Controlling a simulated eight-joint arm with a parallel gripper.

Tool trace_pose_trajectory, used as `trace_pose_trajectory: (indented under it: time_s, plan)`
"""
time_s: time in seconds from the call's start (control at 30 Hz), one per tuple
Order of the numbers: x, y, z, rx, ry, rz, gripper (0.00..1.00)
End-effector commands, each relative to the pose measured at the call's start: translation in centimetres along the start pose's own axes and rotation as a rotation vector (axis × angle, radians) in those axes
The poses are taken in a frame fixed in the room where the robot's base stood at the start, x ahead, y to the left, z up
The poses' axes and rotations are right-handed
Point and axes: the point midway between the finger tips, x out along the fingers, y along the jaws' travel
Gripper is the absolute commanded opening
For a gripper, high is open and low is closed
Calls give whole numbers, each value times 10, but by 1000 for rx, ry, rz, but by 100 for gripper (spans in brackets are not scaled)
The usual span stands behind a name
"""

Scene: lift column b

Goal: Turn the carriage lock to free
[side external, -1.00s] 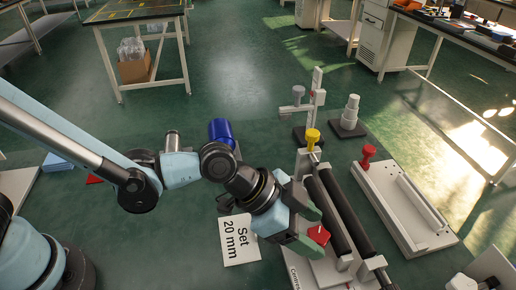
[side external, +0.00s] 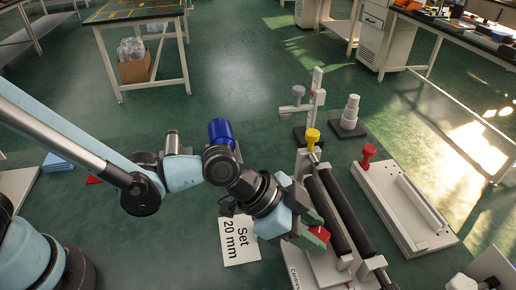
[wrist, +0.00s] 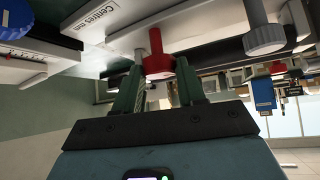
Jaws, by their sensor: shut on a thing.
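The red carriage lock (side external: 321,233) sits low on the near left side of the grey fixture with two black rods (side external: 345,215). My gripper (side external: 314,229) reaches it from the left, with its green fingers shut on it. In the wrist view the red lock (wrist: 157,62) shows as a round flange with a narrower stem, between the two green fingers (wrist: 157,80). The fingers partly hide it in the side view. I cannot read any lock or free marking.
A yellow knob (side external: 312,135) stands at the fixture's far end. A white card reading "Set 20 mm" (side external: 240,241) lies left of it. A pale base with another red knob (side external: 368,153) is to the right. A stepped grey piece (side external: 350,112) and a grey post (side external: 316,92) stand behind.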

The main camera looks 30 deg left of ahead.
Motion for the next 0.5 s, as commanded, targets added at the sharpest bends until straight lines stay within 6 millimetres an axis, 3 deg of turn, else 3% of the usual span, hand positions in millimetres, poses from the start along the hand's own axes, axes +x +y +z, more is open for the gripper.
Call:
trace_pose_trajectory:
  time_s: [0.5]
  plan:
    - [0, 6, -1, -199, 3, -206, 9]
